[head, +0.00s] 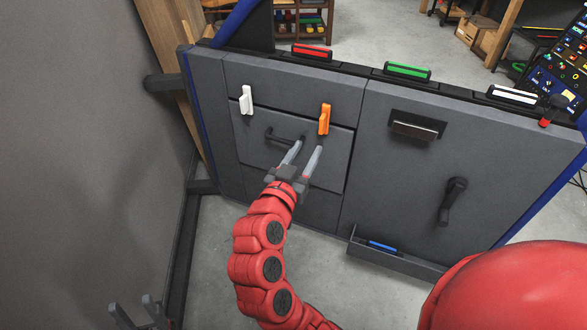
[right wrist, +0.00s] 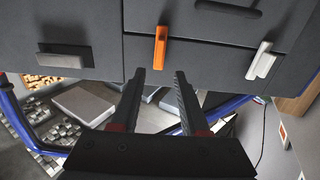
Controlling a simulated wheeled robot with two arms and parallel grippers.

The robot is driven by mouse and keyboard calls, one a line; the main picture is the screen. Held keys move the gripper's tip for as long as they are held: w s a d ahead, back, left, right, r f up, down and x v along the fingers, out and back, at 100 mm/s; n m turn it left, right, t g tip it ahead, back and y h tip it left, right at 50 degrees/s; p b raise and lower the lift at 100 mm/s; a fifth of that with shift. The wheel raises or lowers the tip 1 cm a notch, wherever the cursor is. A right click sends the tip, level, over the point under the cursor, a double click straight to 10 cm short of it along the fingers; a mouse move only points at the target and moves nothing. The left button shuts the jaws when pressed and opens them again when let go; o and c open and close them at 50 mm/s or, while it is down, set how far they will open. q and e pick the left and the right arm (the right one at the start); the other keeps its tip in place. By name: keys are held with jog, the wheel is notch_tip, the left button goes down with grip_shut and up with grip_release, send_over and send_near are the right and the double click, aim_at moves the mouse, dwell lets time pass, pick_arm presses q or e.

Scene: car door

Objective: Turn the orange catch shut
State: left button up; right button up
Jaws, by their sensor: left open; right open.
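The orange catch (head: 324,119) sits upright on the grey car door panel, at the upper right corner of a flap (head: 255,147) with a dark handle. It also shows in the right wrist view (right wrist: 160,47), just beyond my fingertips. My right gripper (head: 305,146) is open and empty, its fingers pointing at the panel below the catch. In the right wrist view the catch lies between the lines of the two fingers (right wrist: 160,72), with a gap to it. My left gripper (head: 132,302) is open and empty at the lower left, away from the door.
A white catch (head: 246,100) stands at the flap's upper left. A recessed pull (head: 415,126), a black crank (head: 452,200) and a low tray (head: 395,262) with a blue item are to the right. Red, green and white bars line the top edge. Floor shows below.

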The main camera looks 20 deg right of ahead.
jog(key=v, duration=0.7)
jog(key=shift+p, duration=0.3)
